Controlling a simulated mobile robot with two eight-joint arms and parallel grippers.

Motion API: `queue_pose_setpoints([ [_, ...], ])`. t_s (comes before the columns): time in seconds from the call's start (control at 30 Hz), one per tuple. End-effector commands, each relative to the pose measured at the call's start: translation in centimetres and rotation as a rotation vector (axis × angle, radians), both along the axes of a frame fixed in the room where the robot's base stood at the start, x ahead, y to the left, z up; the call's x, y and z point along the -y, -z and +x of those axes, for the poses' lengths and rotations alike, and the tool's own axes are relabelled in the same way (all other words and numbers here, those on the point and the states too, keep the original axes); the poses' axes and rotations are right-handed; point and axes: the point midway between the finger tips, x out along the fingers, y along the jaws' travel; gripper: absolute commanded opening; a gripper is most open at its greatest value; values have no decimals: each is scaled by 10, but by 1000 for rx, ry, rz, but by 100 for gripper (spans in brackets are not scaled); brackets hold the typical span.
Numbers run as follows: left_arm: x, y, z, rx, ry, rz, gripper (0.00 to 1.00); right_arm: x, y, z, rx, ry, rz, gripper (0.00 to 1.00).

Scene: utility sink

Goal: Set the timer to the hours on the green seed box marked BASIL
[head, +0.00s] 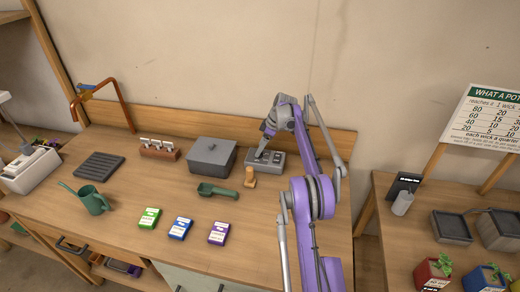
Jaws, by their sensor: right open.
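The green seed box (149,218) lies near the front of the bench, left of a blue box (180,228) and a purple box (219,233). Its print is too small to read. A grey device with dark controls (277,162), which looks like the timer, sits at the back of the bench. My right gripper (261,152) is open and points down at the left part of this device. It hides some of the device, and I cannot tell whether it touches it. My left gripper is not in view.
A lidded grey box (211,156) stands just left of the device. A wooden stamp-like piece (249,178) and a green scoop (217,191) lie in front. A watering can (93,200) stands at left. The bench front centre is partly clear.

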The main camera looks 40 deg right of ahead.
Motion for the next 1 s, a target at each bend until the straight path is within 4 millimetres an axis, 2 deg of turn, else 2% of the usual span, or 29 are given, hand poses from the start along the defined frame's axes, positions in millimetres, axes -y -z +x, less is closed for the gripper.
queue_pose_setpoints([
  [0.13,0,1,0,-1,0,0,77,-2,9,3,1,0,-1,76],
  [0.43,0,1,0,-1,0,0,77,-3,10,4,1,0,-1,75],
  [0.83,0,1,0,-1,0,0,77,-3,10,3,0,0,0,3],
  [0.87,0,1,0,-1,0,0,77,-3,10,3,0,0,0,0],
  [1.0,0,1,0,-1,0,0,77,-3,10,3,0,2,0,0],
])
